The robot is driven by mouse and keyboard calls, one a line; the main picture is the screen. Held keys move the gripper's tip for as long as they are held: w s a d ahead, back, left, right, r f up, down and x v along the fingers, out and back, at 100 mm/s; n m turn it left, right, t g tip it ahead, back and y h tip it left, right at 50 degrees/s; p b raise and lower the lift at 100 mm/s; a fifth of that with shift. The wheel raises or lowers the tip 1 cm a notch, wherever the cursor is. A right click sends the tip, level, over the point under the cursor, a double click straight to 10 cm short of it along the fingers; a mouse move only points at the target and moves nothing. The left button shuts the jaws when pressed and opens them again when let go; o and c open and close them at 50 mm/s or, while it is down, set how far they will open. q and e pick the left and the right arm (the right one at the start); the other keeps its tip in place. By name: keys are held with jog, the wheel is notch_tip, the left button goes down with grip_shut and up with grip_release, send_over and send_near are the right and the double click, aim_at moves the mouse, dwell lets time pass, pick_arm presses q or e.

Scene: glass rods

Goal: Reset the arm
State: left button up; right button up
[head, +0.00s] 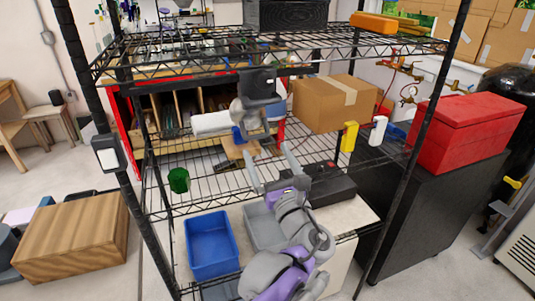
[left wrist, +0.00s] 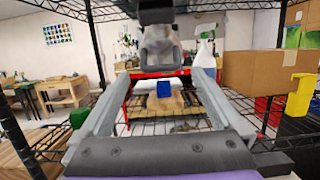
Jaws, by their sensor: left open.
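My left gripper (head: 266,154), on a grey and purple arm, reaches up in front of the wire shelf rack. Its two grey fingers are spread wide apart, and nothing is held between them. In the left wrist view the open fingers (left wrist: 158,76) frame a small blue object (left wrist: 164,89) on a tan block, which lies beyond them on the shelf. The blue object also shows in the head view (head: 239,135), apart from the fingers. My right gripper is in neither view.
The wire rack (head: 160,211) surrounds the gripper with shelves and posts. A cardboard box (head: 322,105), yellow bottle (head: 349,137) and green cup (head: 178,180) stand on its middle shelf. A blue bin (head: 211,262) and grey bin (head: 263,228) sit below. A red case (head: 465,130) is right.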

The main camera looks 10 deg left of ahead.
pick_arm(q)
jog(key=s+a+f+n+g+h, duration=0.2)
jog(key=s+a+f+n+g, duration=0.35)
jog(key=s+f+n, duration=0.35)
jog(key=s+a+f+n+g+h, duration=0.2)
jog(key=s+a+f+n+g, duration=0.4)
jog(key=f, duration=0.5)
jog(key=s+d+f+n+h, duration=0.7)
jog(key=s+f+n, duration=0.3)
jog(key=n, duration=0.4)
jog(key=shift+s+d+f+h+p, duration=0.15)
jog(key=shift+s+h+p, duration=0.15)
jog(key=shift+s+h, duration=0.1)
jog(key=shift+g, duration=0.25)
jog(key=shift+c, duration=0.2)
